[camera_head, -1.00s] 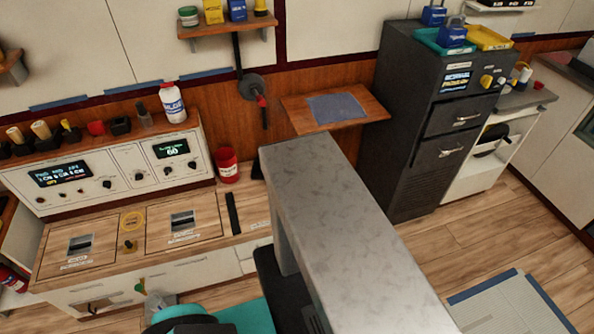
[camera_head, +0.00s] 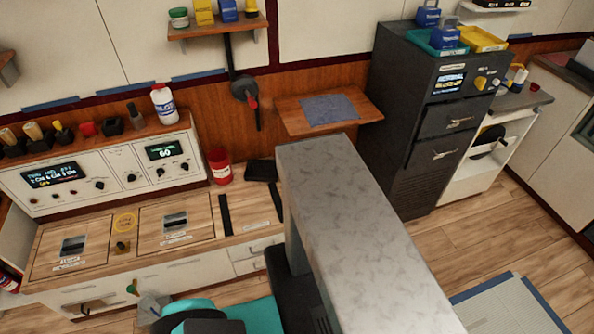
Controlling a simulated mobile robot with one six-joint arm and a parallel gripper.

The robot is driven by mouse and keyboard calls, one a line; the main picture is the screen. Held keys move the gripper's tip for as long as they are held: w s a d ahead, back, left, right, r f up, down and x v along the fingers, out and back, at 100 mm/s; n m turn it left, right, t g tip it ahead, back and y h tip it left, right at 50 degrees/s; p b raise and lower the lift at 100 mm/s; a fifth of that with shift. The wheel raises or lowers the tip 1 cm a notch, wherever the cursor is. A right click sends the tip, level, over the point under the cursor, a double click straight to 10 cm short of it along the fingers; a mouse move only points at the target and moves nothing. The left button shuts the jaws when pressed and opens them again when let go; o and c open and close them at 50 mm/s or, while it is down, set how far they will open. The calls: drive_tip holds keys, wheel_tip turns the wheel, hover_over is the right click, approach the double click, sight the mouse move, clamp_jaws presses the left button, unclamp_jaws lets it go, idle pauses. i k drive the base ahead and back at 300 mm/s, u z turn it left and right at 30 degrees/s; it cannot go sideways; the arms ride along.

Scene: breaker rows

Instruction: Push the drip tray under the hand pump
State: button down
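A dark round fitting with a red handle (camera_head: 244,90) hangs on the wood-panelled wall below a small shelf; it looks like the hand pump, but I cannot be sure. A flat black object (camera_head: 262,170) lies at the back of the wooden counter, right of a red canister and below the fitting. It may be the drip tray; the grey-topped block hides part of that area. I cannot make out my gripper. Teal and dark parts (camera_head: 205,314) at the bottom edge look like parts of my own body.
A tall grey-topped block (camera_head: 345,210) stands in the foreground, blocking the counter's right end. A red canister (camera_head: 219,166) stands on the counter (camera_head: 205,216). A wall shelf with a blue cloth (camera_head: 288,117) and a dark cabinet (camera_head: 400,160) lie beyond.

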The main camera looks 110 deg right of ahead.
sight(257, 170)
drive_tip(key=u, duration=0.05)
drive_tip(key=k, duration=2.65)
drive_tip(key=z, duration=1.15)
drive_tip(key=i, duration=0.8)
drive_tip(key=u, duration=0.15)
